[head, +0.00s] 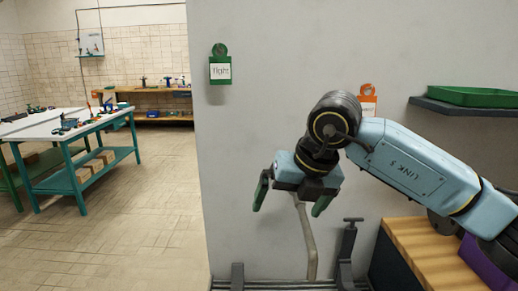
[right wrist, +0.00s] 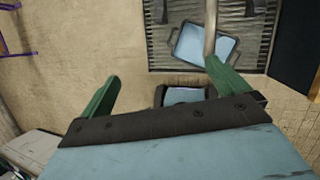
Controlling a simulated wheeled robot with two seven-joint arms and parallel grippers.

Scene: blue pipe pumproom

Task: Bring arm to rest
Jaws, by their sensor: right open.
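My right arm comes in from the right in the head view. Its right gripper (head: 290,196) hangs in front of the grey wall, with its two green fingers spread apart and nothing between them. In the right wrist view the right gripper (right wrist: 165,90) also shows open and empty, above the tiled floor. My left gripper does not show in either view.
A grey pipe (head: 307,235) rises behind the right gripper. A wooden-topped bench (head: 425,250) stands at lower right, below a dark shelf with a green tray (head: 472,96). A green tag (head: 220,70) hangs on the wall. Open floor lies left, near a teal-legged table (head: 75,124).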

